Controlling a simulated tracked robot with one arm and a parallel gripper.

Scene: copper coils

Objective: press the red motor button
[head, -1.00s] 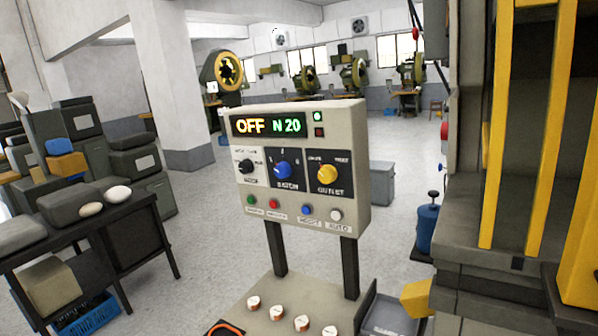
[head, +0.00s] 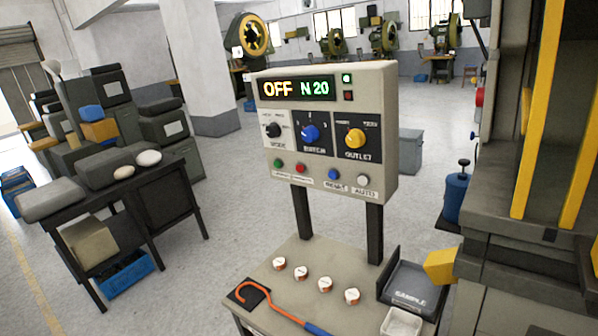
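A beige control panel (head: 386,178) stands on two dark posts in the middle of the head view. Its display (head: 297,88) reads OFF and N 20. A small red button (head: 300,168) sits in the panel's bottom row, between a green button (head: 278,163) and a blue button (head: 334,174). The label under it is too small to read surely. Another red round part (head: 479,97) shows at the edge of the machine on the right; I cannot tell what it is. My gripper is not in view, so nothing is seen touching the panel.
Below the panel, a table (head: 262,268) holds several white-and-copper coils, an orange hook (head: 262,290) with a blue handle, and a black SAMPLE tray (head: 415,280). A yellow-barred machine (head: 500,235) stands close on the right. A dark bench (head: 100,200) stands left.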

